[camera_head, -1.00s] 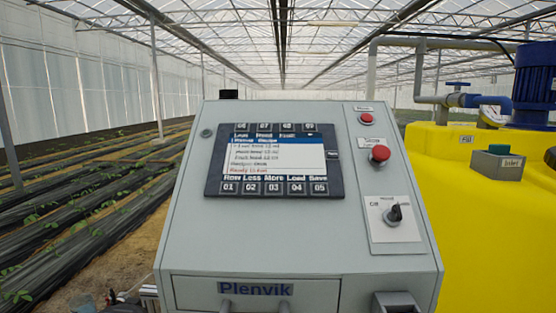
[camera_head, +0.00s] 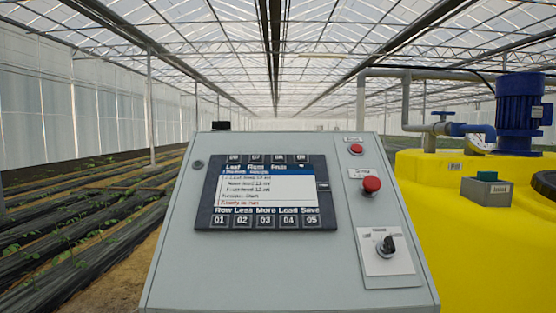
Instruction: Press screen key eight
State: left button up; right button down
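Screen key 08 (camera_head: 278,158) is a small dark key in the row along the top edge of the control screen (camera_head: 265,194). It sits between key 07 (camera_head: 256,158) and key 09 (camera_head: 301,158), and its number is small and blurred. The screen has a dark frame and a lit menu page, and is set in the sloped face of a grey cabinet (camera_head: 170,270). Keys 01 to 05 run along the bottom edge of the screen. Neither of my grippers is in the head view, and nothing covers the keys.
Right of the screen are a small red button (camera_head: 356,149), a larger red button (camera_head: 371,185) and a black rotary switch (camera_head: 386,246). A yellow tank (camera_head: 460,250) with a blue pump (camera_head: 522,115) stands right of the cabinet. Crop rows lie to the left.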

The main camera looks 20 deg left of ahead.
dwell(0.3)
pick_arm(q)
grip_shut()
dwell(1.6)
